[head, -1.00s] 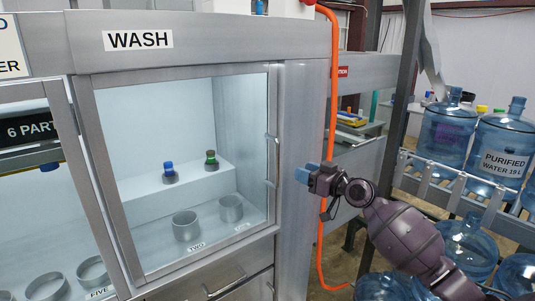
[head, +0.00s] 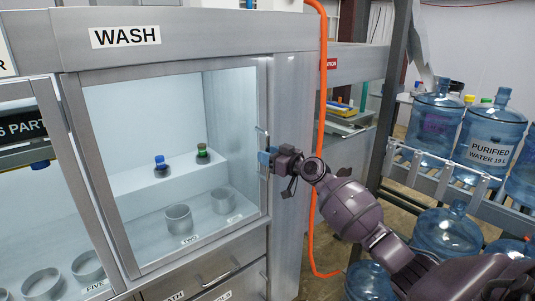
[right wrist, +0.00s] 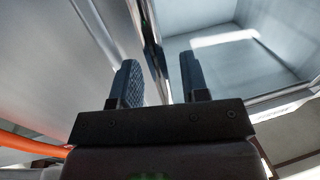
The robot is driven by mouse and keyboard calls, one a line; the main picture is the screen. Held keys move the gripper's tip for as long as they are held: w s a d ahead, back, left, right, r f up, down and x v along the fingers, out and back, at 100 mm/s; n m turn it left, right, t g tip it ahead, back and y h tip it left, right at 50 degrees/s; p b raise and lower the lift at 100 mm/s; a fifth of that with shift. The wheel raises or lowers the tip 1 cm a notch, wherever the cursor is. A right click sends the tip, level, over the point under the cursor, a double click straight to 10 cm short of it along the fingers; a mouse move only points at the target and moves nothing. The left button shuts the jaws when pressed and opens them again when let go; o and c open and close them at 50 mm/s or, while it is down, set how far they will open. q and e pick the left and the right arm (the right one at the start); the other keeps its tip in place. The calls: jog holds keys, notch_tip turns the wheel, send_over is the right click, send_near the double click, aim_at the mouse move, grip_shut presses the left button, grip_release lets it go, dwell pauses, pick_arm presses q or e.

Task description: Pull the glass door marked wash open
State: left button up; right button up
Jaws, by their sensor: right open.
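The glass door (head: 180,150) under the WASH sign (head: 125,36) has a metal frame and looks shut. Its upright bar handle (head: 262,138) is on the door's right edge. My right gripper (head: 264,161) is at this handle and hides its lower part. In the right wrist view the two blue fingers (right wrist: 158,76) are apart. The handle (right wrist: 153,55) shows between and just beyond them, with the glass on the right; I cannot tell whether they touch it. My left gripper is not in view.
Behind the glass are several grey rings (head: 179,218) and two small capped bottles (head: 161,166). An orange hose (head: 320,120) hangs right of the cabinet, close to my right arm. Blue water jugs (head: 490,140) stand on a rack at the right. Drawers (head: 215,270) are below the door.

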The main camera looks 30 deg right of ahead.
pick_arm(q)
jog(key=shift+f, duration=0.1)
pick_arm(e)
jog(key=shift+w+a, duration=0.1)
jog(key=shift+w, duration=0.2)
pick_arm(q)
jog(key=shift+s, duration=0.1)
pick_arm(e)
grip_shut()
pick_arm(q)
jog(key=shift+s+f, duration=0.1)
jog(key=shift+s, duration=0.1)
pick_arm(e)
jog(key=shift+a, duration=0.15)
